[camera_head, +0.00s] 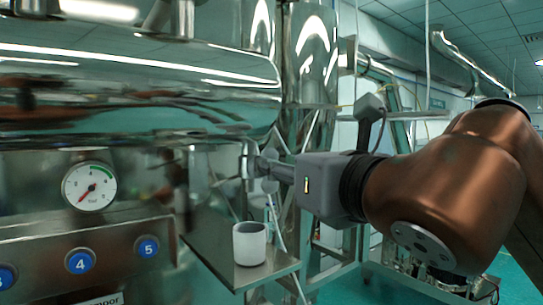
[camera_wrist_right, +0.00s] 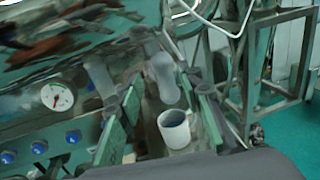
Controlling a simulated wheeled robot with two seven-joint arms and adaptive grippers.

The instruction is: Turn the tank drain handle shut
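The shiny metal tank (camera_head: 130,90) fills the upper left of the head view. A drain spout with its handle (camera_head: 245,150) appears at the tank's lower right edge, partly hidden by my right gripper (camera_head: 256,168). In the right wrist view, a pale, blurred metal part that seems to be the drain fitting (camera_wrist_right: 162,76) shows between the fingers. My right gripper (camera_wrist_right: 168,95) is open, with its green-padded fingers wide apart. I cannot tell whether a finger touches the handle. My left gripper is not in view.
A white cup (camera_head: 249,244) stands on a metal shelf (camera_head: 225,262) below the gripper; it also shows in the right wrist view (camera_wrist_right: 175,129). A panel with a pressure gauge (camera_head: 89,187) and blue numbered buttons (camera_head: 79,261) is at left. Metal frames stand behind.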

